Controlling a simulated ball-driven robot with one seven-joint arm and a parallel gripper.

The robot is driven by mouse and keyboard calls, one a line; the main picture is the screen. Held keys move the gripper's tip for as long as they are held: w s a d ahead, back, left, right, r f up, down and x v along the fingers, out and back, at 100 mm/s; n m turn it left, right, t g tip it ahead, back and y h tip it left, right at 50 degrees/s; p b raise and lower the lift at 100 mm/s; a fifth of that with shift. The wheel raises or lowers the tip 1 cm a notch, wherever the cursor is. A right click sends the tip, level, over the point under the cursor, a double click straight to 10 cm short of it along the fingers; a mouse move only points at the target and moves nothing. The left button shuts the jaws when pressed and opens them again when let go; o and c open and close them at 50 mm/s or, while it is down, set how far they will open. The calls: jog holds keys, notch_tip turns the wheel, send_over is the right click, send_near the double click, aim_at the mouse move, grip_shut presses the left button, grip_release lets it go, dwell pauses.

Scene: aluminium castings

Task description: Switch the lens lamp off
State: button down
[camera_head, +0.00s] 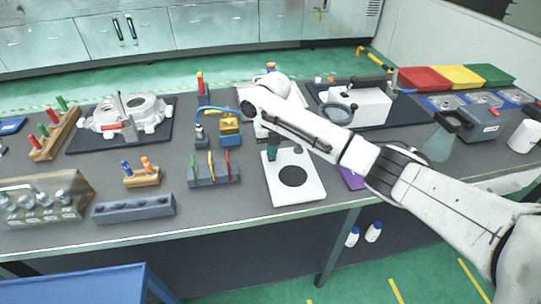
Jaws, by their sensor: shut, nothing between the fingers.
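My white arm crosses from the lower right to the middle of the bench.
Left of my gripper are a rack of colored tools (213,176) and a yellow-and-blue block (230,130). A large casting (125,118) lies on a mat at the left. Red, yellow and green trays (425,79) stand back right. The bench's front edge is below the plate.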

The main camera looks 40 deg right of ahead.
jog(key=shift+r+p, duration=2.9)
jog(key=shift+r, duration=0.55)
jog(key=shift+a+f, duration=0.1)
